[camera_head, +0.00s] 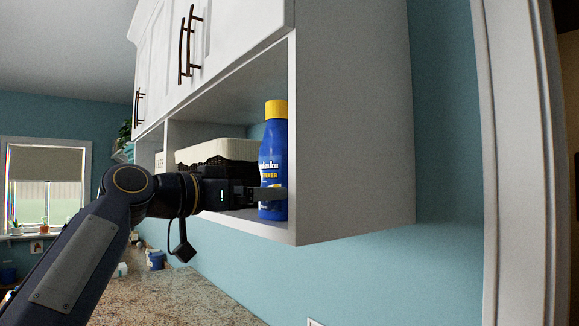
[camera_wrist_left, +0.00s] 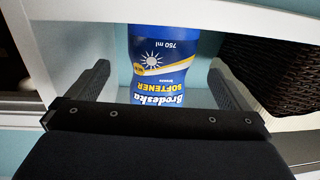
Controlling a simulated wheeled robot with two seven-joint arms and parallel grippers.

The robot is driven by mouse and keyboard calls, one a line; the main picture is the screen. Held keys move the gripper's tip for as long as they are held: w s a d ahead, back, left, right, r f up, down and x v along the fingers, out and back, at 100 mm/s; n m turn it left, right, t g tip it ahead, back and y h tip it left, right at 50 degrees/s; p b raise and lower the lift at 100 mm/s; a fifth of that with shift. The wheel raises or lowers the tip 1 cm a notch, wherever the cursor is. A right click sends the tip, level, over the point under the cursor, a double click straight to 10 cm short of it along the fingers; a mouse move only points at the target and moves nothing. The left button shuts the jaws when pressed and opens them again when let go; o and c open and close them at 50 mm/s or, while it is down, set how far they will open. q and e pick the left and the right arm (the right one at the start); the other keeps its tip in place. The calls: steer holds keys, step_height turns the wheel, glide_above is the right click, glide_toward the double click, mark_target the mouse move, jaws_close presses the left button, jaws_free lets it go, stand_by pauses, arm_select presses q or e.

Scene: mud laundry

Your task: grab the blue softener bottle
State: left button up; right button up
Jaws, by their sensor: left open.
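The blue softener bottle (camera_head: 270,150) with a yellow cap stands upright in the open shelf under the white cabinet, near its right end. My left gripper (camera_head: 272,192) reaches in from the left at the lower part of the bottle. In the left wrist view the bottle (camera_wrist_left: 162,68) shows upside down, its label facing the camera, between the two spread fingers of the left gripper (camera_wrist_left: 160,88). The fingers are open, one on each side, with a visible gap to the bottle. My right gripper is in neither view.
A dark woven basket with a light lining (camera_head: 218,151) sits on the shelf left of the bottle; it also shows in the wrist view (camera_wrist_left: 270,75). The cabinet's side panel (camera_head: 355,120) closes the shelf on the right. A speckled counter (camera_head: 180,295) lies below.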

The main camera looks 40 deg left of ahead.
arm_select(q)
steer(key=w, duration=0.2)
steer(key=w+d+p, duration=0.1)
steer(key=w, duration=0.2)
steer(key=w+f+p, duration=0.1)
steer(key=w, duration=0.2)
steer(key=shift+d, duration=0.2)
steer(key=shift+s, duration=0.15)
steer(key=shift+c, duration=0.4)
steer(key=c, duration=1.4)
steer(key=shift+r, duration=0.15)
steer(key=shift+c, duration=0.6)
